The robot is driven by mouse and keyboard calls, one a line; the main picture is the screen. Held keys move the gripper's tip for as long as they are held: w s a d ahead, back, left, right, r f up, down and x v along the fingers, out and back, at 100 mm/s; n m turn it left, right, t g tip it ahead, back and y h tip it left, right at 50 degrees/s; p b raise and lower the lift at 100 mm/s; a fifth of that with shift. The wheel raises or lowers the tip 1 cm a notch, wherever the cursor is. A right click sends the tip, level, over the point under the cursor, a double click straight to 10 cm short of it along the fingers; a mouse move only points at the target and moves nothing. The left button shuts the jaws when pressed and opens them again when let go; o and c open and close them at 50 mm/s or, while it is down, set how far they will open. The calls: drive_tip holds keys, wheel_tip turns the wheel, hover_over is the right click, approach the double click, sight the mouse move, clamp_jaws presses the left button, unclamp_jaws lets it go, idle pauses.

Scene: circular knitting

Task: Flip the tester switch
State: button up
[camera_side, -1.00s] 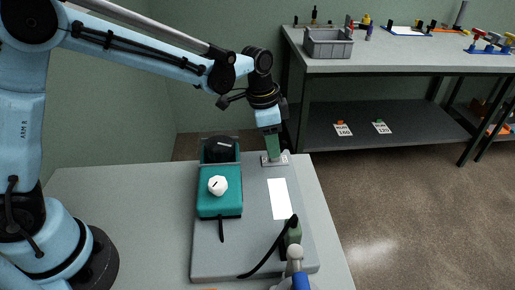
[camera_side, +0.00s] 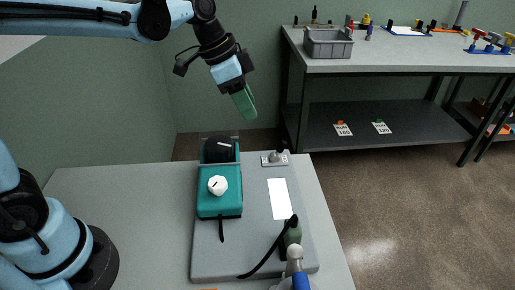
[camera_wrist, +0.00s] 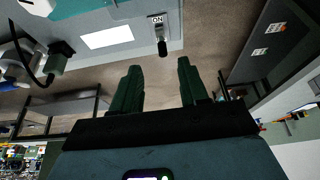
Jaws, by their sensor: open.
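The tester switch (camera_side: 275,158) is a small metal plate with a short lever, at the back right corner of the grey board (camera_side: 258,262). In the wrist view the switch lever (camera_wrist: 161,46) is dark-tipped and points away from a white "ON" label (camera_wrist: 157,19). The teal tester box (camera_side: 220,206) with a white knob (camera_side: 218,185) stands left of the switch on the board. My gripper (camera_side: 247,113) is open and empty, with green fingers, raised above and behind the switch. In the wrist view its fingers (camera_wrist: 157,80) are apart and touch nothing.
A black round part (camera_side: 219,149) stands behind the tester box. A white card (camera_side: 279,199) lies on the board, with a black cable (camera_side: 265,255) and a clamp-like tool (camera_side: 295,256) at its front right. A workbench (camera_side: 400,62) stands at the back right.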

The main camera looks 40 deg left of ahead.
drive_tip(key=s+a+n+t, duration=0.1)
drive_tip(key=s+n, duration=0.1)
drive_tip(key=s, duration=0.1)
drive_tip(key=s+a+f+n+t+y, duration=0.1)
drive_tip(key=s+a+n, duration=0.1)
drive_tip(key=s, duration=0.1)
drive_tip(key=s+a+n+y, duration=0.1)
drive_tip(key=s+a+n, duration=0.1)
drive_tip(key=s, duration=0.1)
drive_tip(key=shift+s+f+n+t, duration=0.2)
drive_tip(key=shift+n+t, duration=0.1)
drive_tip(key=shift+t, duration=0.1)
drive_tip(key=s+d+r+m+g, duration=0.1)
drive_tip(key=d+r+m+g, duration=0.1)
drive_tip(key=m, duration=0.8)
drive_tip(key=s+d+r+m+g, duration=0.1)
drive_tip(key=d+m, duration=0.3)
drive_tip(key=m, duration=0.6)
drive_tip(key=s+d+r+m+g+y, duration=0.1)
drive_tip(key=s+d+r+m+g, duration=0.1)
drive_tip(key=m, duration=0.9)
drive_tip(key=shift+d+r+g, duration=0.3)
drive_tip(key=shift+d+g, duration=0.2)
drive_tip(key=shift+d, duration=0.35)
drive_tip(key=shift+s, duration=0.1)
